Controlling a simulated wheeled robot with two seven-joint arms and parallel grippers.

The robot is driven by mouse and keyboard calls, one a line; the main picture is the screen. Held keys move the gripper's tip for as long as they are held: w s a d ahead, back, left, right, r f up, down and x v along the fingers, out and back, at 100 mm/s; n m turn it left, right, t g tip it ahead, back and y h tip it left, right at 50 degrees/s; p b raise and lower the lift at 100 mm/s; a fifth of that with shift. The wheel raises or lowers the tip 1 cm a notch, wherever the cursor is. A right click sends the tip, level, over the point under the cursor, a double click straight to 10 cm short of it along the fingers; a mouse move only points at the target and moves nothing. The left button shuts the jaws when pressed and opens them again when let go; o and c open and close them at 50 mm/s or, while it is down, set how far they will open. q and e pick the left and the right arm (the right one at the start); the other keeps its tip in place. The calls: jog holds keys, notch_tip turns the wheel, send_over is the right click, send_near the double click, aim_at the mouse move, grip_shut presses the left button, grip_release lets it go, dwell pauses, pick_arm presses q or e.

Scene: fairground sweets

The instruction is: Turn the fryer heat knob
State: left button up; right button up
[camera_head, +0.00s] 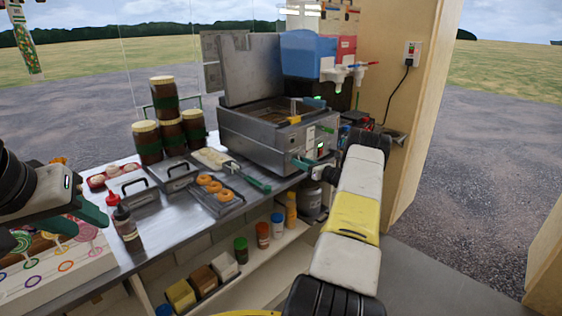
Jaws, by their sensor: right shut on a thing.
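The steel fryer (250,140) stands on the counter with its lid raised behind the oil well. Its front panel, with small lights and switches, faces right of centre. My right gripper (302,163) has its teal fingers at the lower part of this panel, shut on the heat knob. The knob itself is hidden by the fingers, so its setting cannot be read. My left gripper (88,213) is at the left edge, over the counter's near left, far from the fryer. Its finger gap is not clear.
A tray of doughnuts (216,194), a green-handled tool (254,183) and lidded steel containers (176,172) lie left of the fryer. Brown jars (164,98) and sauce bottles (124,222) stand further left. A blue and red drink dispenser (310,55) is behind. A wooden post (411,110) stands at right.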

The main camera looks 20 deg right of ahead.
jog(key=shift+n, duration=4.4)
jog(key=o, duration=1.4)
jog(key=shift+c, duration=0.2)
jog(key=shift+s, duration=0.15)
jog(key=v, duration=0.7)
jog(key=shift+s, duration=0.25)
